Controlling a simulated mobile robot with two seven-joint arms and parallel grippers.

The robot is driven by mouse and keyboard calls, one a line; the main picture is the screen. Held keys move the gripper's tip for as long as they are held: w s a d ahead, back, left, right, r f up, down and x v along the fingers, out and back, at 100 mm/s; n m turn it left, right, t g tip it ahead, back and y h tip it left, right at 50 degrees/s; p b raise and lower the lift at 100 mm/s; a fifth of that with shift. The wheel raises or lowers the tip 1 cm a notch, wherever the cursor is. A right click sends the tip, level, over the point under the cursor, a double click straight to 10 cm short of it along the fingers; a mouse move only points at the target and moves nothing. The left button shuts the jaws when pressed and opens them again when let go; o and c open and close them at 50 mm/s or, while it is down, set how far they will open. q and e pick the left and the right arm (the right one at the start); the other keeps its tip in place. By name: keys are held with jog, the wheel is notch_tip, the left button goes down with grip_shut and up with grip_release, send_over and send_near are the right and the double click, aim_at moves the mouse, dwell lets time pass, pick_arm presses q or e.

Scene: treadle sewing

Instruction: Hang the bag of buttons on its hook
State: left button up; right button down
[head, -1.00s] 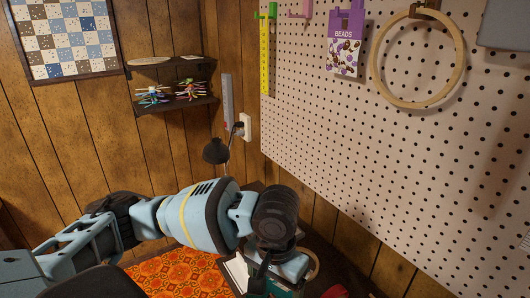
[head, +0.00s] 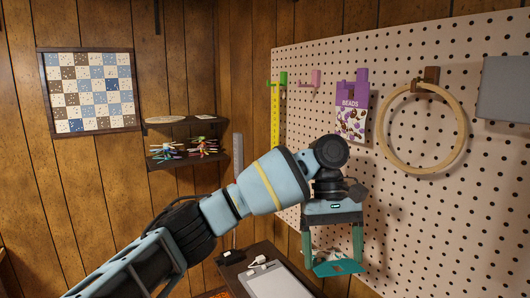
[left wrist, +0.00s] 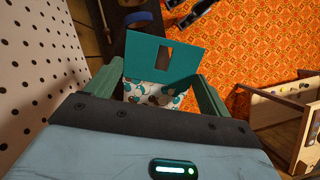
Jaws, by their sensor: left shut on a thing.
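The bag of buttons (head: 338,267) has a teal header card with a slot; its lower part, white with teal and brown button prints, shows in the left wrist view (left wrist: 160,92). My left gripper (head: 333,258) points down in front of the pegboard and is shut on the bag, with a finger at each side of the header. In the left wrist view the header card (left wrist: 139,58) is tilted across the fingers. An empty pink hook (head: 313,78) is on the pegboard, up and left of the gripper. My right gripper is not in view.
A green hook (head: 281,80) holds a yellow tape (head: 275,115). A purple hook (head: 360,82) holds a beads packet (head: 352,118). A wooden hoop (head: 461,120) hangs right of it on the pegboard (head: 430,230). A wall shelf (head: 188,160) and a tablet (head: 275,283) are to the left.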

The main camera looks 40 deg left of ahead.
pick_arm(q)
jog(key=w+a+r+n+t+h, duration=0.2)
jog(key=r+n+t+h, duration=0.1)
jog(key=r+n, duration=0.3)
jog(key=w+a+r+n+t+h, duration=0.2)
jog(key=a+r+n+t, duration=0.15)
jog(key=r, duration=0.35)
jog(key=w+a+r+n+t+h, duration=0.2)
jog(key=r+n+t+h, duration=0.1)
jog(key=r+n, duration=0.35)
jog(key=w+a+r+n+t+y, duration=0.1)
jog(key=a+r+n+t+y, duration=0.1)
jog(key=a+r+t, duration=0.3)
jog(key=w+a+r+n+t+y+p, duration=0.1)
jog(key=a+r+n+t, duration=0.3)
jog(key=a, duration=0.6)
jog(key=shift+w+a+r+n+t+y+p, duration=0.3)
jog(key=shift+w+r+n+t+y, duration=0.15)
jog(key=shift+t, duration=0.8)
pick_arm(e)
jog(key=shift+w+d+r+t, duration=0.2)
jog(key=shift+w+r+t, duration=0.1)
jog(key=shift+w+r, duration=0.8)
pick_arm(q)
jog(key=shift+h, duration=0.25)
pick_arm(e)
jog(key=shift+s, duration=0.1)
pick_arm(q)
jog(key=shift+w, duration=0.1)
